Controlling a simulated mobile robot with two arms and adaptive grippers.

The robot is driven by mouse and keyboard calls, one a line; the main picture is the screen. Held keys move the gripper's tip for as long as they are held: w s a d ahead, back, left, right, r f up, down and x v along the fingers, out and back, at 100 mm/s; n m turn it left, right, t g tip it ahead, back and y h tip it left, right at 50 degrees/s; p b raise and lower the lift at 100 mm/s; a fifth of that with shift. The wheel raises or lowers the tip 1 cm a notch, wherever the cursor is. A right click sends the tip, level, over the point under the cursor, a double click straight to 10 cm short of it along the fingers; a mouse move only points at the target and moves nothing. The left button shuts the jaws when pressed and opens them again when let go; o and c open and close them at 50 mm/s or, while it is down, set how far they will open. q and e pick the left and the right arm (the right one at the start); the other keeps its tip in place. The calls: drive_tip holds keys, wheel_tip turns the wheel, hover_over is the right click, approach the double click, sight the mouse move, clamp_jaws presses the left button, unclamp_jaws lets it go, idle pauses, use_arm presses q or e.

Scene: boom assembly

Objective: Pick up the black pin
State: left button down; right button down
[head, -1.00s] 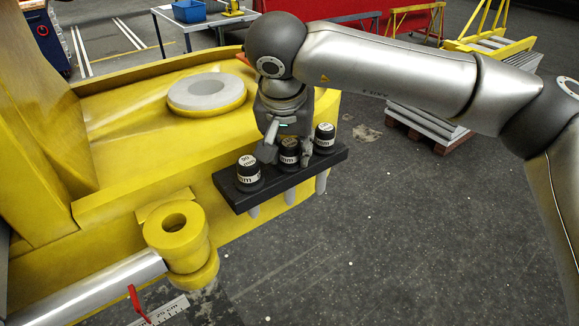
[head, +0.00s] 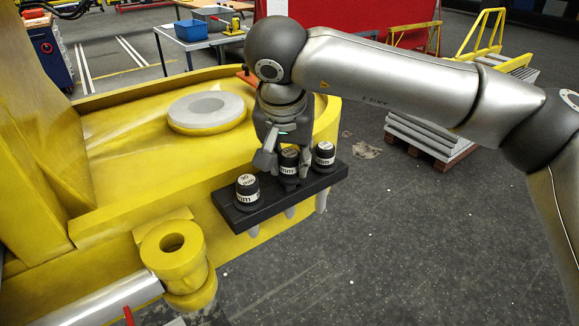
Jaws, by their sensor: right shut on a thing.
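Three pins with black heads and white labels stand in a row in a black holder (head: 325,182) fixed at the edge of the yellow structure. The left pin (head: 247,190) and the right pin (head: 324,157) sit down in their holes. My right gripper (head: 283,163) points down, shut on the head of the middle black pin (head: 289,160). This pin stands a little higher than its neighbours, with a dark collar showing above the holder. Its pale tip still shows below the holder. My left gripper is out of view.
The yellow structure (head: 120,165) carries a round grey-topped boss (head: 208,110) behind the holder and a yellow ring-shaped lug (head: 173,250) at lower left. A silver rod (head: 100,300) lies left of the lug.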

wheel_tip(320, 180, up, 16)
drive_tip(key=b, duration=0.1)
drive_tip(key=shift+r, duration=0.2)
drive_tip(key=shift+s, duration=0.1)
idle(0.3)
